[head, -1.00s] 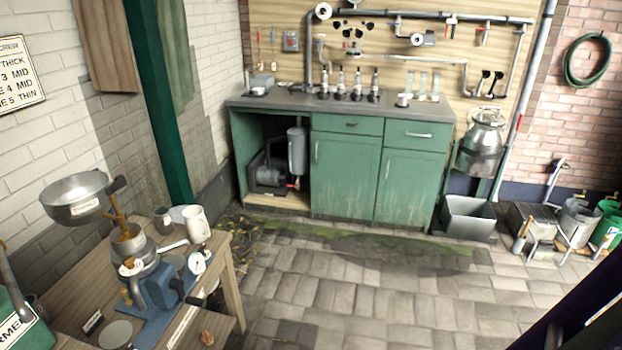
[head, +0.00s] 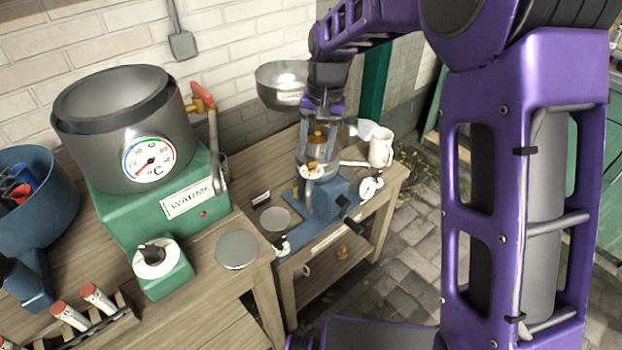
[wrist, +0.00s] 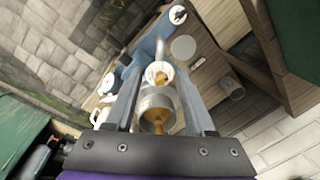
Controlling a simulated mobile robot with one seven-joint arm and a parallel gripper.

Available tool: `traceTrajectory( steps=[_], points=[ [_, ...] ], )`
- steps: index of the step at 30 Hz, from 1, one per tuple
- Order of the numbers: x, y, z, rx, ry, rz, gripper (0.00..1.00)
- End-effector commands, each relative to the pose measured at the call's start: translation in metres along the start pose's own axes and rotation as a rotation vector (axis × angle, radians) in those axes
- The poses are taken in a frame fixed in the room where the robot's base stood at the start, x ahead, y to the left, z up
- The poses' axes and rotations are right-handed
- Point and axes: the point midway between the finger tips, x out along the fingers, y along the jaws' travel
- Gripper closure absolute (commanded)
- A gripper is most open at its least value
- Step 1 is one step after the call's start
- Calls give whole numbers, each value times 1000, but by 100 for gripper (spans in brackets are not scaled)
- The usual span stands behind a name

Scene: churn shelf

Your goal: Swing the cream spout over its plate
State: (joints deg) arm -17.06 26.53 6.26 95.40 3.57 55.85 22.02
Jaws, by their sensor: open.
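A small cream separator stands on a blue base (head: 323,200) on the wooden bench, with a brass fitting (wrist: 157,76) in its white top. A grey spout-like tube (wrist: 160,48) sticks out towards a grey round plate (wrist: 183,47) in the wrist view; I cannot tell for certain that it is the cream spout. The plate (head: 275,220) also shows in the head view, left of the base. My gripper (head: 317,160) points down over the separator, open, with the separator's top between its fingers (wrist: 160,75). Contact cannot be told, and the fingers partly hide the separator.
A metal bowl (head: 282,86) is close behind my gripper. A white jug (head: 381,147) and a dial gauge (head: 370,188) are at the right of the bench. A green warmer (head: 150,200) with a metal pot (head: 125,130) stands on the left bench, beside another grey disc (head: 237,250).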

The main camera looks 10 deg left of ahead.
Motion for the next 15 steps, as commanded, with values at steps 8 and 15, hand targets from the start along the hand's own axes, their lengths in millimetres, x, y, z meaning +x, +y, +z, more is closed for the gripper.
traceTrajectory(
  steps=[8,15],
  points=[
    [65,1,0,0,-3,1,45],
    [107,0,0,0,0,1,45]
  ],
)
